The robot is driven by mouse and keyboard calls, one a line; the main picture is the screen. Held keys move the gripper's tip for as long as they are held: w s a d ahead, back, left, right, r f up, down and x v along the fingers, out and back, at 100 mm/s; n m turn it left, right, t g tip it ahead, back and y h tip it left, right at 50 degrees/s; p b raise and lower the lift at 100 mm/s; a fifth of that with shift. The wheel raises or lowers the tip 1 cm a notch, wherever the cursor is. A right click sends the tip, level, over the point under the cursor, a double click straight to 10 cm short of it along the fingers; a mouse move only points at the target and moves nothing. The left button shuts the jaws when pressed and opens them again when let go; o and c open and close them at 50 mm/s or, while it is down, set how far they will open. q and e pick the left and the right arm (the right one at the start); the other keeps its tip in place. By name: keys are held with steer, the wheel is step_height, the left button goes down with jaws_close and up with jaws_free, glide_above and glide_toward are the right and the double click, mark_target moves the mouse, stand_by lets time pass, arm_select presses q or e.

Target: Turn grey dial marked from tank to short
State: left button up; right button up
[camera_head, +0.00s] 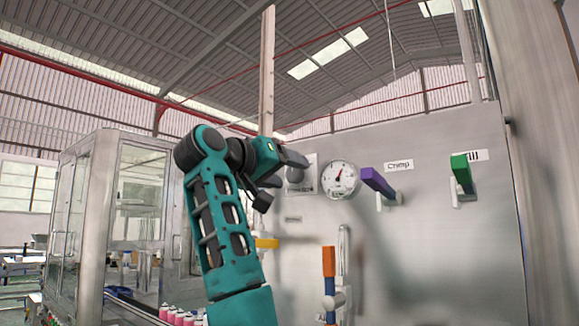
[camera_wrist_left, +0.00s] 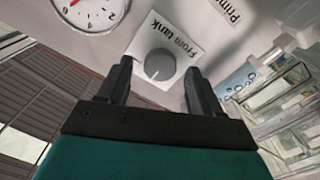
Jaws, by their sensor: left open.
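The grey dial (camera_wrist_left: 158,65) sits on a white plate marked "From tank" (camera_wrist_left: 178,42), fixed to the pale panel. In the left wrist view it lies between and just beyond the two dark fingers of my left gripper (camera_wrist_left: 160,85), which are open and apart from it. In the head view my left gripper (camera_head: 268,183) is at the panel's left part, and the dial (camera_head: 295,174) shows partly behind it. The label's far end and the dial's pointer mark are hard to read. My right gripper is not in view.
On the panel (camera_head: 430,260) are a round gauge (camera_head: 339,179), a purple lever (camera_head: 377,181) by "Crimp", a green lever (camera_head: 461,173), a yellow handle (camera_head: 267,243) and an orange-blue handle (camera_head: 329,275). A glazed cabinet (camera_head: 135,200) and pink-white cans (camera_head: 175,316) stand left.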

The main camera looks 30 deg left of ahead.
arm_select(q)
steer(key=shift+w+d, duration=0.1)
steer(key=shift+w, duration=0.75)
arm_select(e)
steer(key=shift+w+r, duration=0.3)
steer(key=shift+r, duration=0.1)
arm_select(q)
steer(key=shift+c, duration=0.3)
steer(key=c, duration=1)
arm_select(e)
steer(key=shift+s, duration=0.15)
arm_select(q)
steer(key=shift+m, duration=0.3)
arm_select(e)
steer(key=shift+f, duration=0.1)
arm_select(q)
steer(key=m, duration=0.8)
steer(key=shift+m, duration=0.3)
